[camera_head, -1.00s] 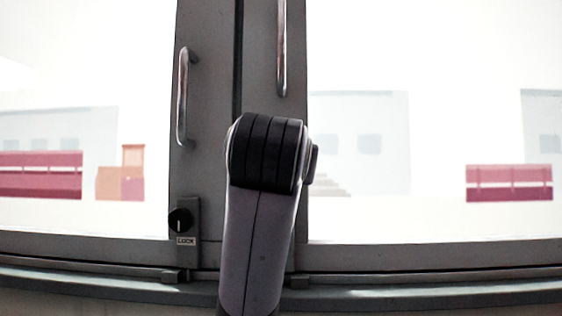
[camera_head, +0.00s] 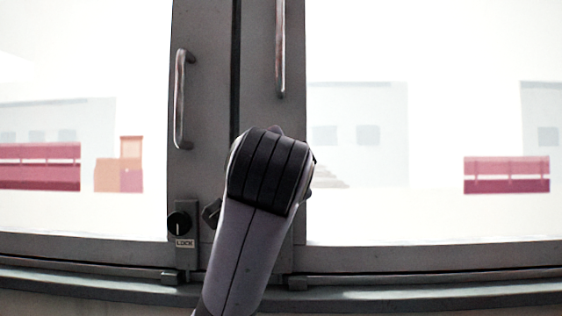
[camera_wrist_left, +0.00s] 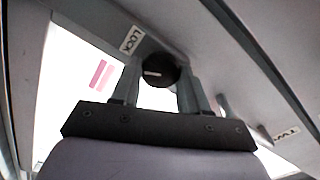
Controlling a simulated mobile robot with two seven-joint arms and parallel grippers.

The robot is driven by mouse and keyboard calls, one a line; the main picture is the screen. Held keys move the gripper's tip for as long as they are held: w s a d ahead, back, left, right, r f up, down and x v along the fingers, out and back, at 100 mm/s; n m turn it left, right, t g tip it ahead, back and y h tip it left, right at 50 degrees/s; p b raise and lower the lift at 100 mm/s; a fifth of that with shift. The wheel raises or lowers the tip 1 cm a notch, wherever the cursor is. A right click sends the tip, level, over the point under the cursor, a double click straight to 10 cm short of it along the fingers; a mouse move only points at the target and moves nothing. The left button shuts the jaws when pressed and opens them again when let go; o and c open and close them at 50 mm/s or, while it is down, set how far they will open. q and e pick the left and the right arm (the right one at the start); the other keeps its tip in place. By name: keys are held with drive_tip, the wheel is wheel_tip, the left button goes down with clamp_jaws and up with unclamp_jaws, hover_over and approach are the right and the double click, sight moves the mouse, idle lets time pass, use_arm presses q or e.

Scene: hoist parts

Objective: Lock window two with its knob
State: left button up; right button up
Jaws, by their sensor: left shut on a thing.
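In the left wrist view, my left gripper (camera_wrist_left: 158,78) is shut on a round black knob (camera_wrist_left: 158,66), with one finger on each side of it. The knob's light mark lies nearly level across its face in this view. A white LOCK label (camera_wrist_left: 131,40) sits at the upper left of the knob. In the head view, my left arm stands in front of the window frame and hides the gripper and the held knob. Another black knob (camera_head: 179,223), with its light mark upright and a LOCK label (camera_head: 184,243) under it, shows uncovered to the left. My right gripper is out of view.
Two metal pull handles, left (camera_head: 180,100) and right (camera_head: 281,50), stand on the grey window frames above. A grey sill (camera_head: 430,298) runs along the bottom.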

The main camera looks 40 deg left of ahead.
use_arm(q)
drive_tip(key=m+p, duration=0.2)
drive_tip(key=m, duration=0.3)
drive_tip(key=shift+f, duration=0.1)
drive_tip(key=shift+m, duration=0.3)
idle(0.4)
drive_tip(key=o, duration=1)
drive_tip(key=shift+v, duration=3.65)
